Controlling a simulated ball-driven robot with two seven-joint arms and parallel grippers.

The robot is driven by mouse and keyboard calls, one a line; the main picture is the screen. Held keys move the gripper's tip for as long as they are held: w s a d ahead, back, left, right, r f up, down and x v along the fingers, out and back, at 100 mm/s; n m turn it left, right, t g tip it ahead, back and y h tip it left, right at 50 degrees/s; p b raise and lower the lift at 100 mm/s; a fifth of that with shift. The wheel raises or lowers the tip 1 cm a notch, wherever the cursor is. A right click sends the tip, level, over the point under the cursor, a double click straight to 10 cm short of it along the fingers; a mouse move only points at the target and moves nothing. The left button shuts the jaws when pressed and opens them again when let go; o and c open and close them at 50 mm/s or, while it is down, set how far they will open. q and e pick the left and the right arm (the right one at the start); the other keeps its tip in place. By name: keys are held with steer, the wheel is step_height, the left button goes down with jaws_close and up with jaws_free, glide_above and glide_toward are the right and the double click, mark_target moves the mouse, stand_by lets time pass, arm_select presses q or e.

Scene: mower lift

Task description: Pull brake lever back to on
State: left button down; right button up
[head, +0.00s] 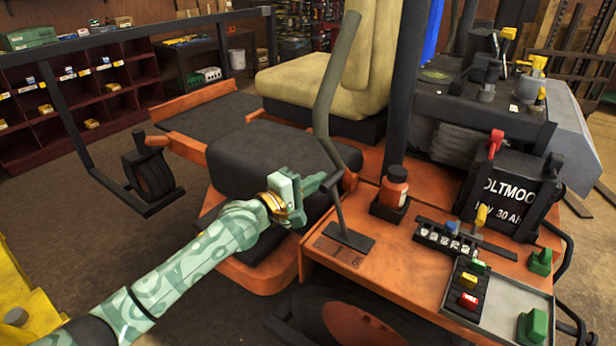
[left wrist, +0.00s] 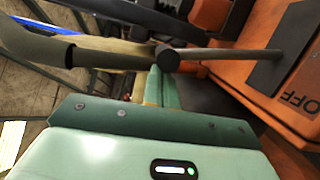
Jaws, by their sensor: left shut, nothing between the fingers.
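The brake lever (head: 338,211) is a thin dark rod with a black knob, rising from a slotted dark plate on the mower's orange side deck. It leans slightly left in the head view. In the left wrist view the lever (left wrist: 225,54) runs across the top, its round knob at the fingertips, and an OFF label (left wrist: 302,92) shows beside its plate. My left gripper (head: 315,183), green, is shut and empty, right beside the knob; I cannot tell whether they touch. It also shows in the left wrist view (left wrist: 161,72). My right gripper is not in view.
A tall olive control bar (head: 333,85) rises just behind the lever. An orange-red bottle (head: 394,187) stands in a holder to the right, near a black battery (head: 508,190) and a switch panel (head: 450,240).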

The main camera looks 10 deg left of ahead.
arm_select(q)
steer(key=s+d+m+p, duration=0.2)
steer(key=d+m+p, duration=0.1)
steer(key=d+p, duration=0.3)
steer(key=s+d+r+m+g+y+p, duration=0.1)
steer(key=s+d+m+p, duration=0.2)
steer(key=p, duration=0.6)
steer(key=d+m, duration=0.1)
steer(key=d, duration=0.1)
steer(key=shift+d, duration=0.4)
steer(key=shift+y, duration=0.3)
